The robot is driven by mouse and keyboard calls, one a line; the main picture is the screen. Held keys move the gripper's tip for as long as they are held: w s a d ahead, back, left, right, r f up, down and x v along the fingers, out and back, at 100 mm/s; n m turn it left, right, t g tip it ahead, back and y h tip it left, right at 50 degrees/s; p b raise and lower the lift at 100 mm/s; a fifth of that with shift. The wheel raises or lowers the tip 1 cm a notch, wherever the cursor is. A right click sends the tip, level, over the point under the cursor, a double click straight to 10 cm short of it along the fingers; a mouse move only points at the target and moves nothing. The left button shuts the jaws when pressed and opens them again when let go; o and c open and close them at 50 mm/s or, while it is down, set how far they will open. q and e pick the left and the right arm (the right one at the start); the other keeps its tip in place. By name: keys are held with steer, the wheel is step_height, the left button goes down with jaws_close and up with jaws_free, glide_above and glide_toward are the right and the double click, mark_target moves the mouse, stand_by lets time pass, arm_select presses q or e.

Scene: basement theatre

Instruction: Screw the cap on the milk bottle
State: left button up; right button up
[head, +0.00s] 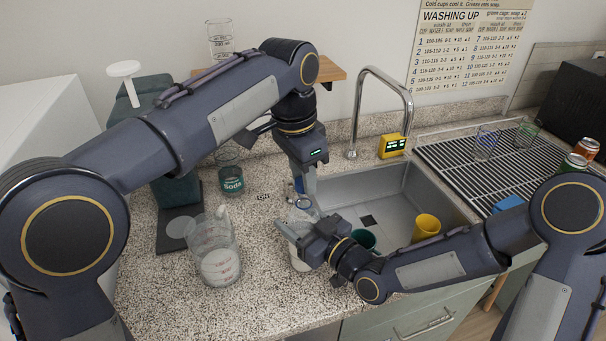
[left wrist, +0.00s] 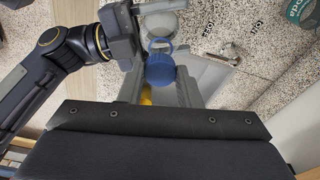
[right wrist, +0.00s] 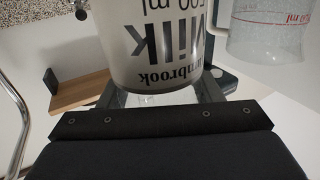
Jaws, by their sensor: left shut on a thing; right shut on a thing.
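The milk bottle (head: 300,260) stands upright at the counter's front, left of the sink. Its round open mouth (head: 304,203) faces up. My right gripper (head: 312,243) is shut on the bottle's side; its "Milk" lettering (right wrist: 160,40) fills the space between the fingers in the right wrist view. My left gripper (head: 304,190) points down above the bottle. It is shut on the blue cap (left wrist: 160,70), also seen as a small blue patch in the head view (head: 298,184). The cap appears just above the mouth; the fingers partly hide it, so I cannot tell whether they touch.
A glass measuring jug (head: 214,255) stands left of the bottle. A soda jar (head: 232,180) stands behind. The sink (head: 385,205) holds a yellow cup (head: 426,227) and a dark green cup (head: 363,239). The tap (head: 409,105) and a yellow timer (head: 392,146) are behind it.

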mark_target(303, 197)
arm_select(q)
steer(key=shift+f, duration=0.25)
stand_by(0.3)
steer(key=shift+f, duration=0.8)
steer(key=shift+f, duration=0.55)
